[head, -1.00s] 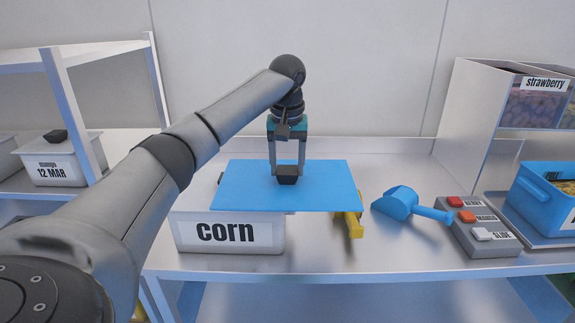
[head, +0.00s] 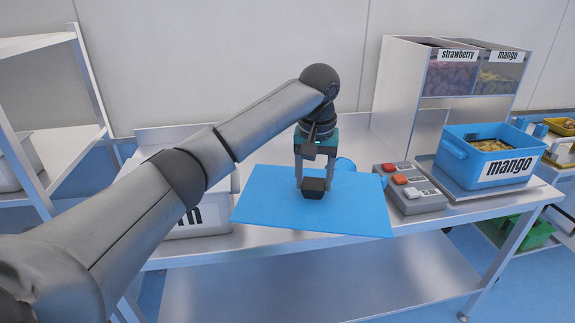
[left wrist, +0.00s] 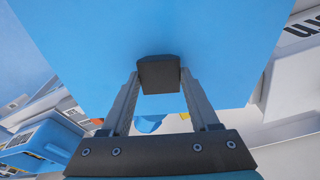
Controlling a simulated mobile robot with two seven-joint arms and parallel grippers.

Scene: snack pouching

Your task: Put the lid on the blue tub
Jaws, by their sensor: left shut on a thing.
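The lid is a flat blue sheet (head: 275,210) with a dark knob (head: 313,188) on top. My left gripper (head: 314,182) is shut on the knob and holds the lid above the front of the table. In the left wrist view the lid (left wrist: 150,30) fills the upper part, with the knob (left wrist: 158,72) between the fingers. The blue tub (head: 490,165) stands at the right, labelled "mango", open on top with yellowish pieces inside. The lid is apart from it, to its left. My right gripper is not in view.
A grey box with buttons (head: 411,190) stands between lid and tub. A white "corn" bin (head: 205,228) is partly hidden behind the lid. Strawberry and mango dispensers (head: 458,65) rise behind the tub. A blue scoop (head: 345,164) is mostly hidden.

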